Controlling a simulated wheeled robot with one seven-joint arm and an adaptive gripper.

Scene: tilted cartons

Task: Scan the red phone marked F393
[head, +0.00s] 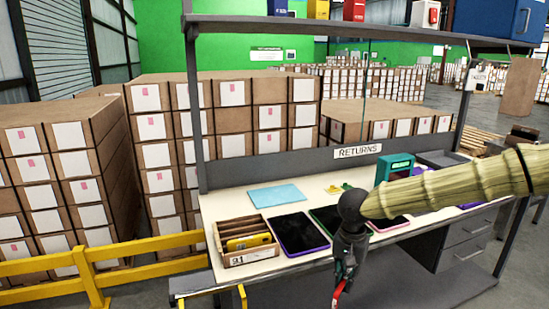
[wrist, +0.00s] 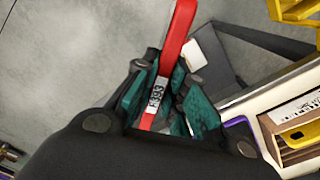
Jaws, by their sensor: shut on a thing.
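My gripper (head: 341,278) is shut on the red phone (head: 338,293), in front of the returns bench's near edge. In the wrist view the gripper's teal fingers (wrist: 170,108) clasp the red phone (wrist: 180,22), seen as a narrow red strip. A white label reading F393 (wrist: 155,95) faces the wrist camera. The phone sticks out beyond the fingers over the grey floor.
The bench (head: 222,208) holds a slotted wooden box (head: 247,258) with a yellow phone (head: 248,242), a purple-edged tablet (head: 298,234), a green-edged tablet (head: 324,217) and a blue sheet (head: 277,195). A yellow rail (head: 130,248) stands left. A shelf (head: 350,31) spans above.

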